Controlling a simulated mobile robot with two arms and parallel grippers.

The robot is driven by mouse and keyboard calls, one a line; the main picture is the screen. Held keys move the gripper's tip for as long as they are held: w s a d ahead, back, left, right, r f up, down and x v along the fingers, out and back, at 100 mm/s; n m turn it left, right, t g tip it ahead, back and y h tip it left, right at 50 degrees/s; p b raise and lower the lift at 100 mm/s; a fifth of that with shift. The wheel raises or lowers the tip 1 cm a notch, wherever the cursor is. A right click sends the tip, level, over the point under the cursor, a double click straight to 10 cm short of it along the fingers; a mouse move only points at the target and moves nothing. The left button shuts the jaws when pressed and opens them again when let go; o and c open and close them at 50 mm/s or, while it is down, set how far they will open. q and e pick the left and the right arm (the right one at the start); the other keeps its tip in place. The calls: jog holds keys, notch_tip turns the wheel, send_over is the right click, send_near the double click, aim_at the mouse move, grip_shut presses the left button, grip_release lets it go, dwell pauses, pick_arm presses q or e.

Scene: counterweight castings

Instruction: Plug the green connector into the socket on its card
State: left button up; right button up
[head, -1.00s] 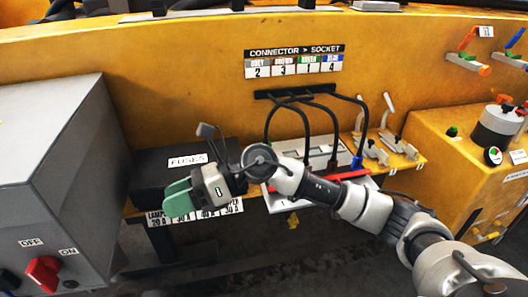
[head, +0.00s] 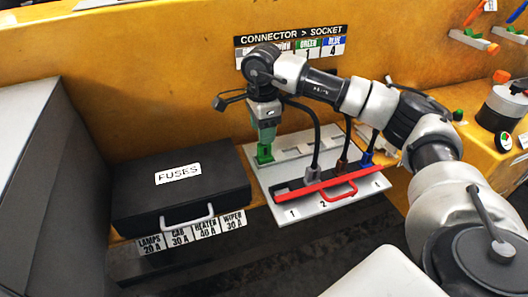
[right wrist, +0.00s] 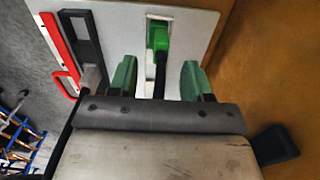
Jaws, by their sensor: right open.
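The green connector (head: 264,154) stands upright at the left end of the pale strip on a white panel (head: 300,215). My right gripper (head: 266,138) is right above it, pointing down. In the right wrist view, the open green fingers (right wrist: 157,78) are on either side of the connector's cable, with the green connector (right wrist: 158,38) just beyond their tips. The front row is numbered, with 1 and 2 readable on the left. The card (head: 306,48) shows green over 1; my arm hides its left part. My left gripper is not in view.
Grey (head: 313,173), brown (head: 342,165) and blue (head: 367,158) connectors stand on the panel to the right, with cables rising. A red bar (head: 325,182) with a handle runs along the front row. A black fuse box (head: 180,200) lies left.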

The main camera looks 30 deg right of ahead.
aim_at(265, 154)
jog(key=shift+w+f, duration=0.1)
jog(key=shift+f, duration=0.7)
jog(key=f, duration=0.2)
jog(key=f+p, duration=0.1)
jog(key=shift+d+f, duration=0.25)
jog(key=shift+f, duration=0.45)
jog(key=shift+c, duration=0.2)
jog(key=c, duration=0.4)
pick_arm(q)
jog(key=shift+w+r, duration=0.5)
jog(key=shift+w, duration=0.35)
pick_arm(e)
grip_shut()
